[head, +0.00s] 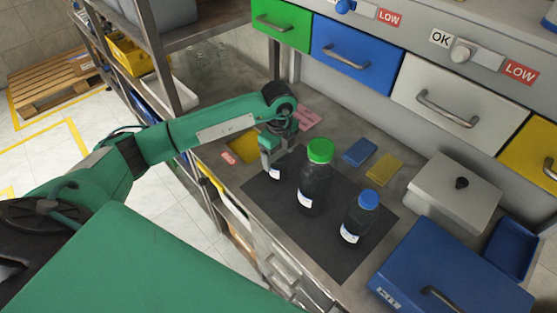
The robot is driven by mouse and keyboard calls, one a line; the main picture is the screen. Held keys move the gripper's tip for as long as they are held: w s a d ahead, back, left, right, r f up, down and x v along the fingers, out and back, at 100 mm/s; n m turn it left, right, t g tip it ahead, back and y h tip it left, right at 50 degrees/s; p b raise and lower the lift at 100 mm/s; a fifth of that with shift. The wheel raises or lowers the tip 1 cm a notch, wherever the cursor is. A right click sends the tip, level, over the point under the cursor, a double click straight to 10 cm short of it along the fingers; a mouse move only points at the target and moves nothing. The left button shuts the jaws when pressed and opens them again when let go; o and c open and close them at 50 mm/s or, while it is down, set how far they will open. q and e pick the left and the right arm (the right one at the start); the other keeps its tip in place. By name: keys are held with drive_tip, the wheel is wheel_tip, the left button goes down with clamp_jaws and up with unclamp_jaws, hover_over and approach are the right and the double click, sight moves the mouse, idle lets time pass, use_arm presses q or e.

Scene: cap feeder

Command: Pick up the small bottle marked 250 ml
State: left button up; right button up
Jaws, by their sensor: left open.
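A tall dark bottle with a green cap (314,188) stands upright on the dark mat (335,262). A shorter dark bottle with a blue cap (359,219) stands upright to its right. A small white-labelled item (274,174), apparently another bottle, shows at the mat's left, mostly hidden by my left gripper (268,160). That gripper is open and points down over this item; I cannot tell whether it touches it. The label writing is too small to read, so I cannot tell which bottle is marked 250 ml. My right gripper is not in view.
A grey lidded box (452,196) and a blue kit case (450,270) stand at the right. A blue pad (360,152) and a yellow pad (385,169) lie behind the bottles. Coloured drawers line the back. The mat's front part is clear.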

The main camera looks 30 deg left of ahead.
use_arm(q)
drive_tip(key=c, duration=1)
drive_tip(key=shift+c, duration=0.2)
